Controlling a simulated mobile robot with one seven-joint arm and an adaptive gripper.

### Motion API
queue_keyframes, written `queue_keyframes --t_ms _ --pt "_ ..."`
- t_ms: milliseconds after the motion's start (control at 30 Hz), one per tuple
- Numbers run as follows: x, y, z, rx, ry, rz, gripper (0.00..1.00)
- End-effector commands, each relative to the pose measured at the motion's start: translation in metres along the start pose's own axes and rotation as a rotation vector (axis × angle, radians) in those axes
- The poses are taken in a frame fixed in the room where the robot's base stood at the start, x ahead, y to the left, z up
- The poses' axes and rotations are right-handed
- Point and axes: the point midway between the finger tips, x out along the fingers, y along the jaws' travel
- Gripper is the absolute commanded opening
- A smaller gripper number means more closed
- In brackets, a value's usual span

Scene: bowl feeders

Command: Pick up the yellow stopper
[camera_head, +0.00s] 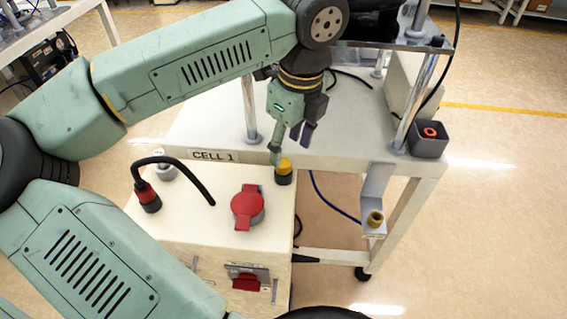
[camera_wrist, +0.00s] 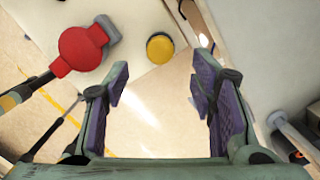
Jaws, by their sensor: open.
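The yellow stopper (camera_head: 285,164) is a round yellow cap with a dark lower part. It stands upright at the far right corner of the cream box top in the head view. In the wrist view the yellow stopper (camera_wrist: 160,47) shows as a yellow disc beyond the fingertips, between their lines. My gripper (camera_head: 292,141) points down close above the stopper in the head view. In the wrist view my gripper (camera_wrist: 163,72) has its purple-padded fingers spread wide with nothing between them. The exact height gap to the stopper is hard to tell.
The white CELL 1 table (camera_head: 345,150) stands behind.

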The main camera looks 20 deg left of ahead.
Motion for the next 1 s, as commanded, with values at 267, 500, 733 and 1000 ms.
queue_keyframes --t_ms 267,500,733,1000 --pt "0.033 0.001 0.004 0.003 0.005 0.0 0.51" --pt "0.053 0.0 0.004 0.002 0.002 -0.001 0.51" --pt "0.053 0.0 0.004 0.002 0.001 -0.001 0.47" --pt "0.052 0.0 0.004 0.002 0.001 -0.001 0.29"
